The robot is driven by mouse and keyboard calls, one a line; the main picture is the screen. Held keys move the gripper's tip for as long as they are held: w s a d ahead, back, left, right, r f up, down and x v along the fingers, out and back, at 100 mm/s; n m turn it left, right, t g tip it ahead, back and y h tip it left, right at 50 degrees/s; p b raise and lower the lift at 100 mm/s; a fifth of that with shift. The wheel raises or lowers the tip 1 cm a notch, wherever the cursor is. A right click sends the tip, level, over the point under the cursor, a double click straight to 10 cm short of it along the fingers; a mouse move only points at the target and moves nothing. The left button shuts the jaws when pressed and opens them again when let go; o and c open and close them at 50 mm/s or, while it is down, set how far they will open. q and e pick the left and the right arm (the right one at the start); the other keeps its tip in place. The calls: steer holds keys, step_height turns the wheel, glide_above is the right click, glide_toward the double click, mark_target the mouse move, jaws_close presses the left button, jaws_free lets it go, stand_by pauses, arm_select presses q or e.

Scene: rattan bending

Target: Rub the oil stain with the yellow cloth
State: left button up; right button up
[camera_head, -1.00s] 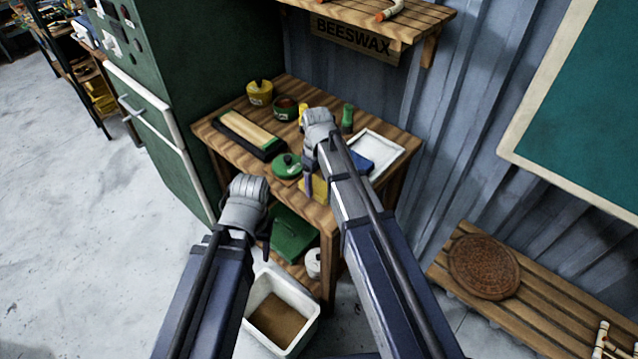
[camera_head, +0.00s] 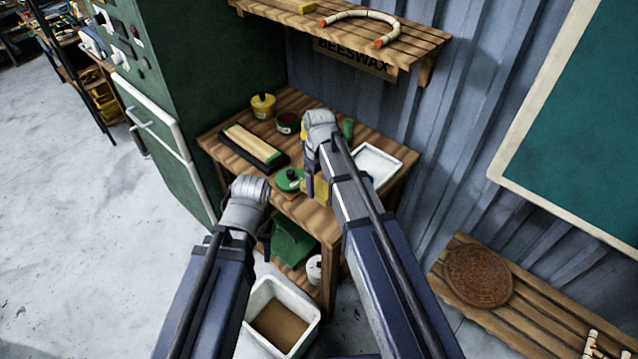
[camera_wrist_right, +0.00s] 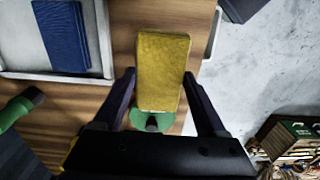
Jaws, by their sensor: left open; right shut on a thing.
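The yellow cloth (camera_wrist_right: 162,60) is a folded block between the fingers of my right gripper (camera_wrist_right: 161,78) in the right wrist view. The gripper is shut on it, above the wooden table (camera_wrist_right: 120,112). In the head view, a bit of the cloth (camera_head: 321,190) shows near the table's front edge, partly hidden by my right arm. My left gripper (camera_head: 263,235) is open and empty, in front of the table at the left; its fingers are mostly hidden. I cannot make out the oil stain in either view.
A blue block (camera_wrist_right: 65,35) lies in the white tray. A white bin (camera_head: 262,300) stands below. A wall shelf (camera_head: 430,42) hangs above.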

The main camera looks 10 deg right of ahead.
steer(key=shift+r, duration=0.1)
step_height(320, 180, up, 3)
steer(key=p, duration=0.3)
